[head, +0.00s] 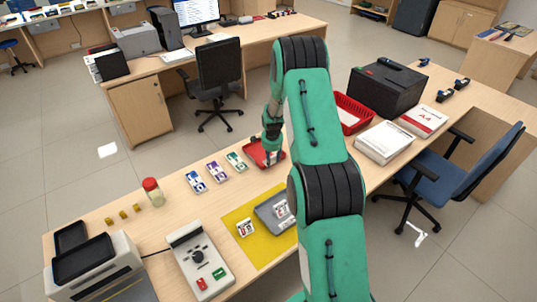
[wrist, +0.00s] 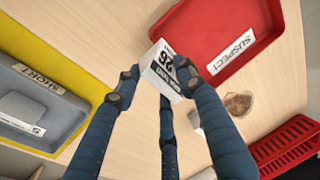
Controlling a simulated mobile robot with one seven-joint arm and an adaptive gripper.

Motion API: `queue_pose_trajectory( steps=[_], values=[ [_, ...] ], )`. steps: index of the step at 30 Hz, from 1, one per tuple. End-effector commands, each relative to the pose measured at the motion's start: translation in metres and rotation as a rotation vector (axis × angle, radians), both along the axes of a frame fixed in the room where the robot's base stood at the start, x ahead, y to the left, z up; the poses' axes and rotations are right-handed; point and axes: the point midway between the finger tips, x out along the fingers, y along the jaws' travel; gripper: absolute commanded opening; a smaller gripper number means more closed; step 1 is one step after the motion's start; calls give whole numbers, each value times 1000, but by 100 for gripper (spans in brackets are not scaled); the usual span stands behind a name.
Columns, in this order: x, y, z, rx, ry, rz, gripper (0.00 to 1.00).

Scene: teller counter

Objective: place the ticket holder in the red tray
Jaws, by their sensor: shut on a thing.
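The ticket holder (wrist: 161,68), a small white block with a printed "26", is between the fingers of my gripper (wrist: 160,80) in the wrist view. My gripper is shut on it. The red tray (wrist: 205,25), with a "SUSPECT" label, lies just beyond and to the right; the holder overlaps its near left edge in the picture. I cannot tell the height between them. In the head view my gripper (head: 272,156) is at the red tray (head: 255,155), hiding part of it; the held ticket holder is not clear there.
A grey tray (wrist: 14,82) labelled "SHORT" sits on a yellow mat (head: 235,218), with a similar white holder (head: 245,228) beside it. Several banknote bundles (head: 215,171) lie left of the red tray. A red basket (head: 342,101) stands to the right.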

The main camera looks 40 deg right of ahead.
Motion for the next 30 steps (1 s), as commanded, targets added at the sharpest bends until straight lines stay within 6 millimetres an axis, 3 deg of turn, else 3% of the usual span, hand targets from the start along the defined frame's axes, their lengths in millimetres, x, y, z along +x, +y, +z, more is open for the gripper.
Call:
queue_pose_trajectory(
  steps=[15,21,30],
  values=[
    [67,-34,-8,0,-1,0,12],
    [78,-40,-8,0,-1,0,12],
    [78,-40,-8,0,0,0,12]
  ],
)
